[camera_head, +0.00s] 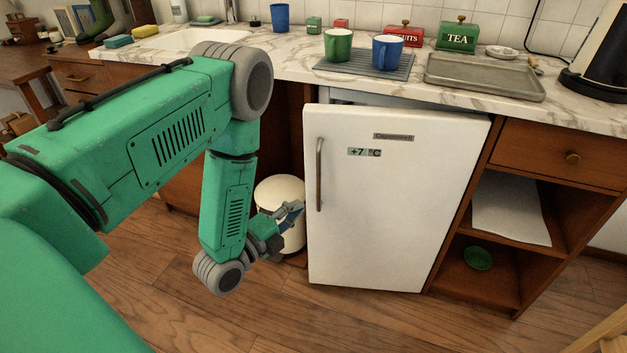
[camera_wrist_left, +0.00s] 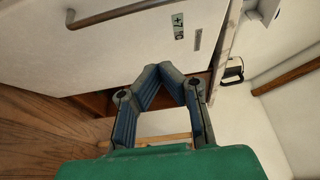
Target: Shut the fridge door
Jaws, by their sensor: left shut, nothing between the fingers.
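The white fridge door (camera_head: 390,220) stands slightly ajar under the counter, with a gap and part of the fridge body showing above its top edge. Its vertical handle (camera_head: 319,174) is on the left side, and a +7 °C label (camera_head: 364,152) sits near the top. The door (camera_wrist_left: 110,40) and handle (camera_wrist_left: 105,14) also fill the upper left of the left wrist view. My left gripper (camera_head: 292,212) is shut and empty, low and left of the door, below the handle. In the left wrist view its blue-padded fingers (camera_wrist_left: 165,70) come together at the tips. My right gripper is out of view.
A white round bin (camera_head: 281,193) stands behind my left gripper, left of the door. An open wooden shelf unit (camera_head: 570,160) is right of the fridge. The marble counter (camera_head: 290,70) above carries mugs, tins and a tray (camera_head: 485,75). The wooden floor in front is clear.

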